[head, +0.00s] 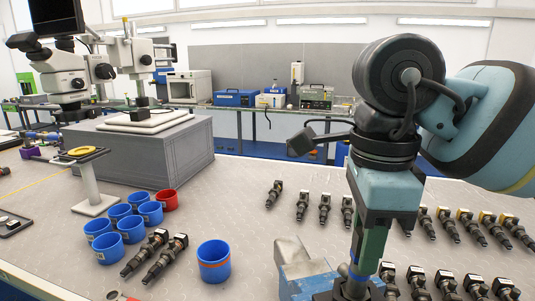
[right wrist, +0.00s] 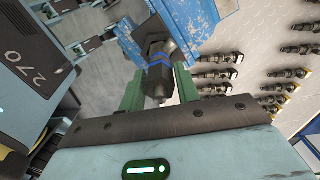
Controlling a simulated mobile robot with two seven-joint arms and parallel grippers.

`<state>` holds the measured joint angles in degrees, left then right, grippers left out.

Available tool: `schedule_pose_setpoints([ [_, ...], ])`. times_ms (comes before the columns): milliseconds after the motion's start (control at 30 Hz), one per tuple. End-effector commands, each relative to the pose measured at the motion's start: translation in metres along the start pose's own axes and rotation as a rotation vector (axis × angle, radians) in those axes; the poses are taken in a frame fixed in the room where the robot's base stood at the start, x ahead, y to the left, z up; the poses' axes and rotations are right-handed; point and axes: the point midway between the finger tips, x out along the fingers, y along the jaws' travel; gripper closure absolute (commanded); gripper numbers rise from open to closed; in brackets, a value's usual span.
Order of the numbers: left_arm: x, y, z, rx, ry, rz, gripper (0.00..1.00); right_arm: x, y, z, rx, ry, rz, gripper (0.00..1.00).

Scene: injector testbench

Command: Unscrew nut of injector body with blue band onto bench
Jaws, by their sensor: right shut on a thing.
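My right gripper (head: 356,277) points down over the blue vise (head: 303,282) at the front of the bench. In the right wrist view my right gripper (right wrist: 159,88) has its green fingers shut on the near end of a dark injector body with a blue band (right wrist: 160,62), where its nut is. The blue vise jaws (right wrist: 197,20) show around the far part of the injector. The nut's edge cannot be made out clearly, and in the head view fingers and arm largely hide the injector. My left gripper is not in view.
Blue cups (head: 103,247) and a red cup (head: 166,200) stand at the left, with two injectors (head: 165,257) lying beside them. A blue cup with an orange band (head: 214,262) stands alone left of the vise. Rows of injectors (head: 467,226) lie right. Bench between is clear.

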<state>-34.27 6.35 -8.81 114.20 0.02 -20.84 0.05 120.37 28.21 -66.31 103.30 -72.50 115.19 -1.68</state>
Motion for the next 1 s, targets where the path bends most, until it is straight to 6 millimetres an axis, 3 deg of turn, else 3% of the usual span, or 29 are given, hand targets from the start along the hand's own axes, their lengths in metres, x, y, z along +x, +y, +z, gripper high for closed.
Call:
schedule_pose_setpoints([
  [167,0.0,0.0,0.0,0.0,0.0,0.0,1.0,0.0,0.0,0.0,-0.002,0.0,0.0,0.91],
  [200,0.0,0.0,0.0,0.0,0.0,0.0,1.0,0.0,0.0,0.0,-0.002,0.0,0.0,0.64],
  [367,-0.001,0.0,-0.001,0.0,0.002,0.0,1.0,0.0,0.0,0.0,0.0,0.0,0.0,0.43],
  [700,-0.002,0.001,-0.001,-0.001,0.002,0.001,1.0,0.0,0.0,0.0,0.001,0.0,0.0,0.43],
  [1000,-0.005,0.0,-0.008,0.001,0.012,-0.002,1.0,-0.047,0.0,0.0,0.002,-0.001,-0.007,0.43],
])
